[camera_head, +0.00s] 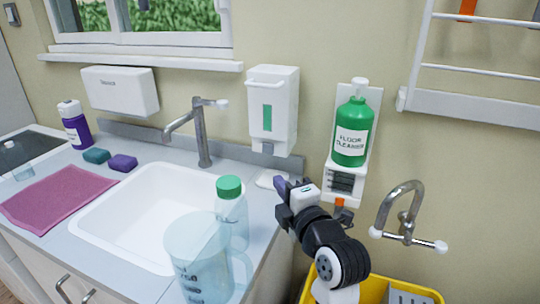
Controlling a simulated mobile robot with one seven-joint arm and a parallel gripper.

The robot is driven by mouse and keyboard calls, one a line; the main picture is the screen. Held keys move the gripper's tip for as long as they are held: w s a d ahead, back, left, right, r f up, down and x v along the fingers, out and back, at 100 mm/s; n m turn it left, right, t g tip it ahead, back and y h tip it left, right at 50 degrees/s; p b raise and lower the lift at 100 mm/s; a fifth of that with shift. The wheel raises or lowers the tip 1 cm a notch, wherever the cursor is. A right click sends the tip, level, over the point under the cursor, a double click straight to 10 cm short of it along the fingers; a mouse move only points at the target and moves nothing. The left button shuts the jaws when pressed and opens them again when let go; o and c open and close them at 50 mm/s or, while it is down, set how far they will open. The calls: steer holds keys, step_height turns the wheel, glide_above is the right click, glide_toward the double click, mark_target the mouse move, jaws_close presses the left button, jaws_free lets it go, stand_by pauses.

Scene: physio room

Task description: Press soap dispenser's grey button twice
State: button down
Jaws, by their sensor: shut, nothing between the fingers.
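The white soap dispenser (286,92) hangs on the wall right of the sink tap, with a green window in its front. A small grey button (268,148) shows low on its front. My gripper (280,183) is shut and empty. It is below the dispenser in the picture, a little right of the button, pointing up and left. It appears apart from the button, but the depth between them is hard to judge.
A green floor cleaner bottle (356,125) sits in a wall holder right of the dispenser. A clear jug (198,262) and a green-capped bottle (231,208) stand at the counter's front right. A tap (203,135) rises behind the sink (130,222). A hooked pipe (405,212) is at right.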

mark_target(271, 147)
steer(key=p+x, duration=0.1)
steer(key=x, duration=0.3)
steer(key=d+p+x, duration=0.1)
steer(key=p+x, duration=0.1)
steer(key=x, duration=0.2)
steer(key=w+d+p+x, duration=0.1)
steer(key=x, duration=0.3)
steer(key=shift+w+d, duration=0.15)
steer(key=shift+w, duration=0.05)
steer(key=shift+w+d+f+b, duration=0.15)
steer(key=shift+w+d+b, duration=0.1)
steer(key=shift+w+b, duration=0.3)
steer(key=shift+w+d+b, duration=0.15)
steer(key=shift+b, duration=0.35)
steer(key=shift+w+d+r, duration=0.1)
steer(key=shift+r, duration=0.35)
